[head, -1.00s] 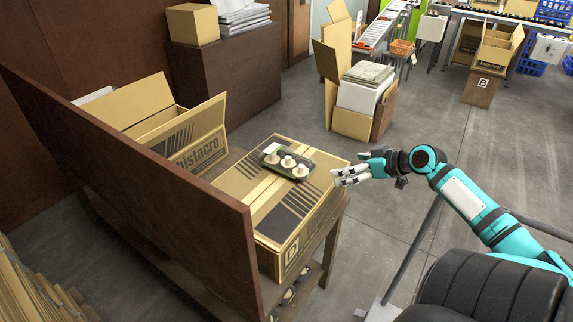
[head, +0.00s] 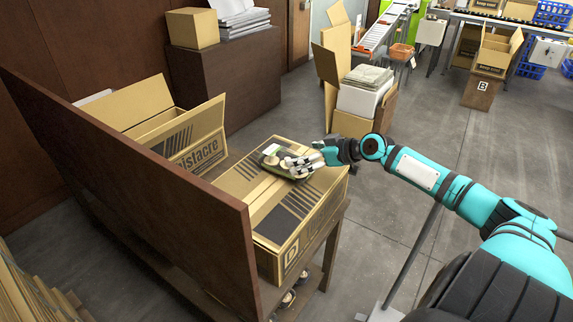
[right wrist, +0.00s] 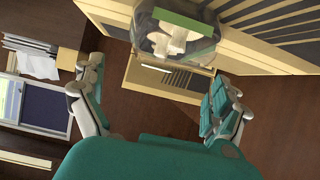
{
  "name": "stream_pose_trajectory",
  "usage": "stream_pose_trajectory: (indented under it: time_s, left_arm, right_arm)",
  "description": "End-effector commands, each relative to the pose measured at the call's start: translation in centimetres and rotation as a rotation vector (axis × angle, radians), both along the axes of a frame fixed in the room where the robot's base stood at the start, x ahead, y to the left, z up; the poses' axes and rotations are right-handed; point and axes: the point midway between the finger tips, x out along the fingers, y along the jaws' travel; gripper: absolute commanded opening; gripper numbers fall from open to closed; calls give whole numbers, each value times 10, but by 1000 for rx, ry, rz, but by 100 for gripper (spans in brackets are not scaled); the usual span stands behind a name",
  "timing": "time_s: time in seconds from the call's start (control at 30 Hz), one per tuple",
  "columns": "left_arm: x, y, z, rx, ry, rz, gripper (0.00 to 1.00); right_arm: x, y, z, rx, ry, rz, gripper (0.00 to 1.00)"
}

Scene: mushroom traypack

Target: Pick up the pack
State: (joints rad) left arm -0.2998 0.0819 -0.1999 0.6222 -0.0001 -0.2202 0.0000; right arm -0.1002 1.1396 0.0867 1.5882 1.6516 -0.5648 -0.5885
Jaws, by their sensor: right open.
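The pack (head: 272,154) is a small dark tray of pale mushrooms with a green label. It lies on top of the closed cardboard box (head: 254,188). In the right wrist view the pack (right wrist: 178,30) is at the top centre, ahead of the spread fingers. My right gripper (head: 304,164) is at the pack's right end in the head view, its fingers overlapping part of the pack. In the right wrist view the right gripper (right wrist: 158,104) is open with nothing between its fingers. Whether a finger touches the pack is unclear. My left gripper is not in view.
A brown panel (head: 130,170) stands along the left of the box. An open carton (head: 190,143) sits behind the box. A dark cabinet (head: 225,85) with a box and papers is at the back.

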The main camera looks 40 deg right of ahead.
Motion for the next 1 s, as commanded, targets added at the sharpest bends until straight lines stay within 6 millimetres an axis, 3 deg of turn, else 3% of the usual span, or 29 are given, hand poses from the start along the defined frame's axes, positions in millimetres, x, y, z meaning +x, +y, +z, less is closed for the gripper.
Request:
stream_pose_trajectory:
  time_s: [0.23,0.57,0.87,1.0]
  left_arm:
    - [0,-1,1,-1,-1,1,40]
    - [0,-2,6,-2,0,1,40]
    - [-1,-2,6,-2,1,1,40]
    - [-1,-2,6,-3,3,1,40]
  right_arm:
    - [11,4,-6,0,-2,-1,100]
    - [42,15,-28,2,-2,-2,100]
    - [45,16,-31,-1,1,0,100]
    - [45,16,-31,-1,1,0,82]
